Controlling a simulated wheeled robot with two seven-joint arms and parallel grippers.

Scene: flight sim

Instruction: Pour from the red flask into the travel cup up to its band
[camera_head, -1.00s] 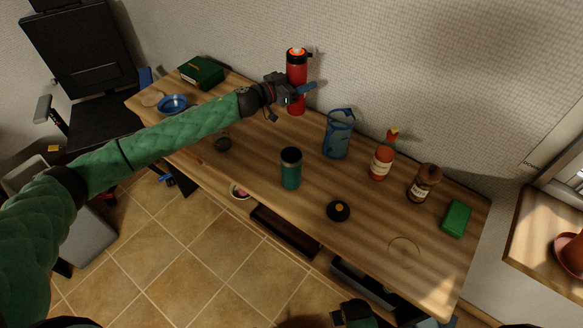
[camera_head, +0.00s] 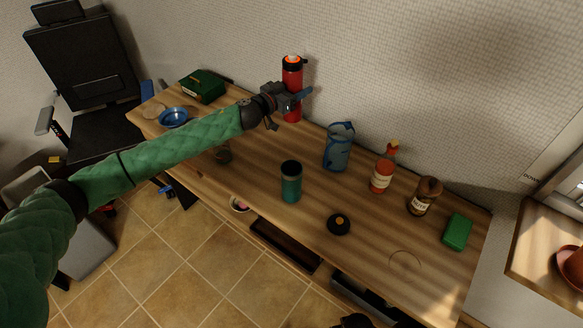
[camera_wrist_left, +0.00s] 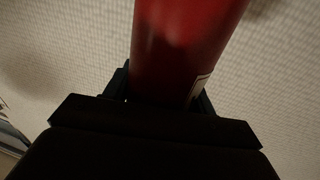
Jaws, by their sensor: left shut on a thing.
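The red flask (camera_head: 292,77) stands upright at the back of the desk near the wall, with an orange and black top. My left gripper (camera_head: 289,99) is shut around its body. In the left wrist view the flask (camera_wrist_left: 185,45) rises between the dark fingers (camera_wrist_left: 165,88), with a pale label edge at its right. I cannot tell whether its base touches the desk. The travel cup (camera_head: 291,183), teal with a dark rim, stands upright nearer the desk's front edge. Its band and contents are too small to make out. My right gripper is not clearly visible.
On the desk (camera_head: 250,175) are a blue pitcher (camera_head: 338,148), a red sauce bottle (camera_head: 382,174), a brown bottle (camera_head: 424,196), a green block (camera_head: 457,231), a black lid (camera_head: 339,224), a blue bowl (camera_head: 173,117) and a green box (camera_head: 203,87). Bare wood lies between flask and cup.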

